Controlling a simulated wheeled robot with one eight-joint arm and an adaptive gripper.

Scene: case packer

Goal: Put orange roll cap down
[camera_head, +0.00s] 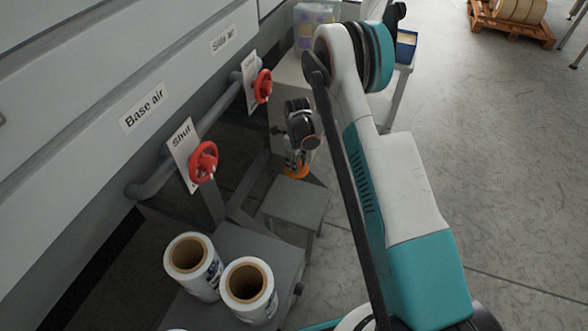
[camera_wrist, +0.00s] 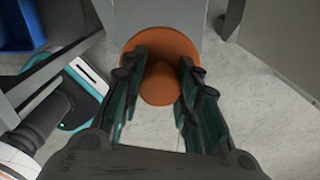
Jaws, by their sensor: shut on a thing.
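The orange roll cap (camera_wrist: 161,49) is between the fingers of my gripper (camera_wrist: 160,88) in the wrist view. The cap has a wide round flange and a narrower round stub, and the fingers are shut on the stub. In the head view the cap (camera_head: 296,172) shows as a small orange disc under my gripper (camera_head: 297,160). It is at the far edge of a small grey stand (camera_head: 296,204). I cannot tell whether the cap touches the stand or hangs above it.
Two white film rolls (camera_head: 192,266) with brown cores stand on a grey surface in front. Red valve wheels (camera_head: 203,162) stick out from the machine wall at the left. A light table (camera_head: 402,53) with a bin is behind. Open floor (camera_head: 480,150) lies at the right.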

